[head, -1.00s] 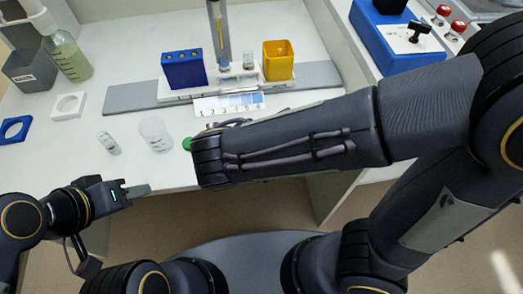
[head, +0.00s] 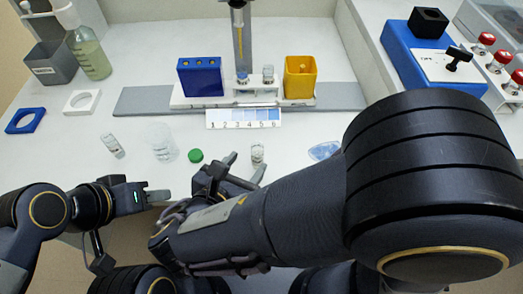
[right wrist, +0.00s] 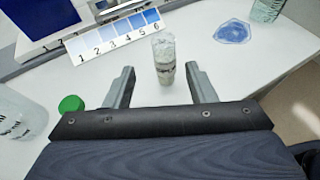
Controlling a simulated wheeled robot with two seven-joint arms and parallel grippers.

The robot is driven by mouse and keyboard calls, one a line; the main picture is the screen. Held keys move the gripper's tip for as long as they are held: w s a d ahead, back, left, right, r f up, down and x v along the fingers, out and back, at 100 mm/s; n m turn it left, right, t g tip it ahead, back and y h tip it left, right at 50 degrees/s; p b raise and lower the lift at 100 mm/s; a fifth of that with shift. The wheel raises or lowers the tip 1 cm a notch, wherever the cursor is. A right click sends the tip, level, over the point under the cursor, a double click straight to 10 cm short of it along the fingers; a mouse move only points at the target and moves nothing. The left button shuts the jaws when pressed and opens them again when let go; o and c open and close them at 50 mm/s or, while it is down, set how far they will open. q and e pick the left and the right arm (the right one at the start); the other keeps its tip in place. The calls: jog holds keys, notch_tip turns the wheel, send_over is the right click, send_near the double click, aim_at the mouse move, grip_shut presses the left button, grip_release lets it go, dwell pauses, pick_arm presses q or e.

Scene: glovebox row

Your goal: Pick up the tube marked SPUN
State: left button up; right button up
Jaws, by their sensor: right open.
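A small clear tube (head: 257,154) with a pale top stands on the white bench, and it also shows in the right wrist view (right wrist: 164,62). It has dark marks on its side that I cannot read. My right gripper (right wrist: 160,72) is open and empty, with the tube between and slightly beyond its fingertips. In the head view the right gripper (head: 247,164) is just in front of the tube. Another clear tube (head: 112,145) is tilted or lying at the left; its marking is unreadable. My left gripper (head: 158,196) is at the bench's front edge, its finger gap not visible.
A clear beaker (head: 162,142) and green cap (head: 196,155) are left of the right gripper. A numbered colour card (head: 243,117) lies before a rack (head: 213,99) with tubes, a blue block (head: 200,77) and yellow bin (head: 300,77). A blue patch (head: 323,150) lies to the right.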

aim_at(255, 161)
jog(key=x, duration=0.2)
jog(key=b+x, duration=0.1)
jog(key=x, duration=0.1)
jog(key=f+b+x, duration=0.1)
jog(key=x, duration=0.2)
jog(key=shift+s+d, duration=0.25)
jog(key=shift+s, duration=0.05)
jog(key=shift+w+d+f, duration=0.1)
jog(key=shift+w+d, duration=0.05)
jog(key=shift+w, duration=0.15)
jog(key=c, duration=1.1)
jog(key=shift+o, duration=0.2)
jog(key=shift+r, duration=0.2)
